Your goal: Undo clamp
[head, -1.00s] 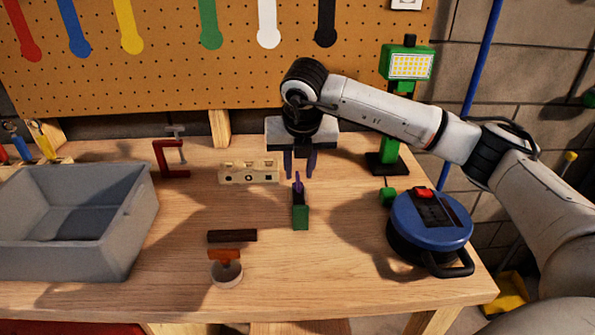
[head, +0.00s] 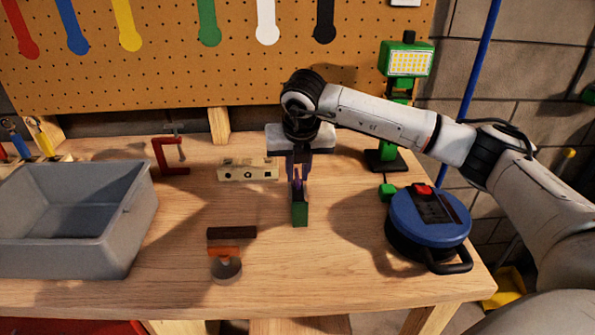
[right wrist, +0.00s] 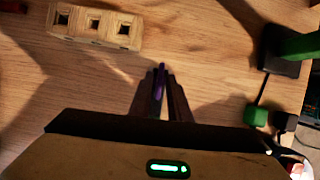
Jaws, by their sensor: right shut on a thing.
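My right gripper (head: 298,176) points down over the middle of the bench. Its fingers are shut on a slim purple piece (right wrist: 161,77), which also shows between them in the head view (head: 297,190). The purple piece stands up at a narrow green block (head: 300,212) on the bench; how the two are joined is hidden by the fingers. A red C-shaped clamp (head: 158,157) with a grey screw stands at the back left, apart from the gripper. My left gripper is not in view.
A pale wooden block with holes (head: 248,171) lies just left of the gripper. A grey bin (head: 118,235) is at the left and a blue cable reel (head: 408,225) at the right. A green work lamp (head: 407,64) stands behind.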

